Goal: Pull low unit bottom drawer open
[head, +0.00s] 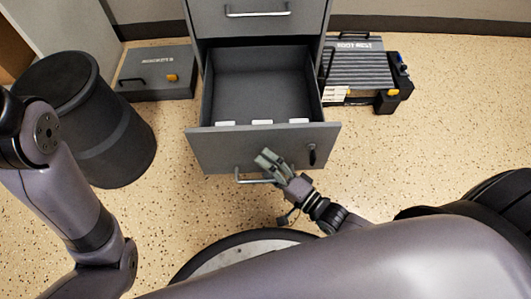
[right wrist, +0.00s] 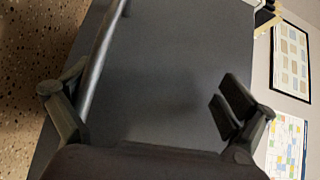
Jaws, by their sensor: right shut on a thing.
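The low unit (head: 258,22) is a grey cabinet at the top middle of the head view. Its bottom drawer (head: 225,152) stands pulled well out, and its dark interior shows. Several small white pieces lie along the inside of its front. The drawer handle (head: 248,181) is a metal bar low on the front; it also shows as a slanting bar in the right wrist view (right wrist: 101,58). My right gripper (head: 268,160) is at the right end of this handle, shut on it; the fingers partly hide the bar. My left arm shows at the left, but its gripper is out of view.
A black bin (head: 105,125) stands left of the drawer. A grey case (head: 155,73) lies on the floor behind it. A ribbed foot rest (head: 358,72) lies right of the unit. Speckled floor is clear to the right of the drawer.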

